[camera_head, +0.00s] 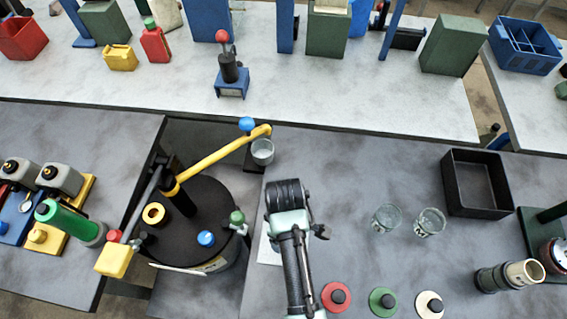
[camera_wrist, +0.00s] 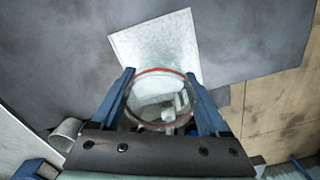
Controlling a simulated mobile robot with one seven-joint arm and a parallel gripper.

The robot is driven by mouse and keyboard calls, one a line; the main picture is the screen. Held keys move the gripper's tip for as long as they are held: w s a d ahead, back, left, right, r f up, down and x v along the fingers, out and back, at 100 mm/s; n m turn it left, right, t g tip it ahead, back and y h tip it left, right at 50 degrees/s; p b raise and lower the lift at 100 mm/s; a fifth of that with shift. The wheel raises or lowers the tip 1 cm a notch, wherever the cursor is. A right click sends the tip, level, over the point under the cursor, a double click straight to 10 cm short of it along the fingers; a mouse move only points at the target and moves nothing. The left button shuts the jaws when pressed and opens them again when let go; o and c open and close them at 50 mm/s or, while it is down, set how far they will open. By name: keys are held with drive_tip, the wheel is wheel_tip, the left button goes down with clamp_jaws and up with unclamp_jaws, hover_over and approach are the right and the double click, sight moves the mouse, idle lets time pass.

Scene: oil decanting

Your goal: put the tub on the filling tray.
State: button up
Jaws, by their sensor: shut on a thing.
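My gripper (camera_wrist: 162,84) is shut on a clear round tub (camera_wrist: 160,98) with a red rim, one blue finger on each side of it. In the head view my gripper (camera_head: 288,205) points down and hides the tub. A pale, flat square plate (camera_wrist: 158,48), which looks like the filling tray, lies beyond and partly beneath the tub in the wrist view. Its edge also shows beside my arm in the head view (camera_head: 268,248). I cannot tell whether the tub touches it.
A black drum (camera_head: 205,265) with a yellow lever (camera_head: 220,157) stands left, a small cup (camera_head: 262,152) by the lever's end. Two clear jars (camera_head: 386,217) (camera_head: 430,222), a black bin (camera_head: 478,180) and red, green and white lids (camera_head: 335,297) (camera_head: 382,302) (camera_head: 429,305) are to the right.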

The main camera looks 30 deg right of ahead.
drive_tip(key=shift+f, duration=2)
drive_tip(key=shift+f, duration=0.15)
drive_tip(key=o, duration=1.3)
drive_tip(key=shift+c, duration=0.2)
wheel_tip(320, 180, up, 12)
drive_tip(key=shift+r, duration=0.2)
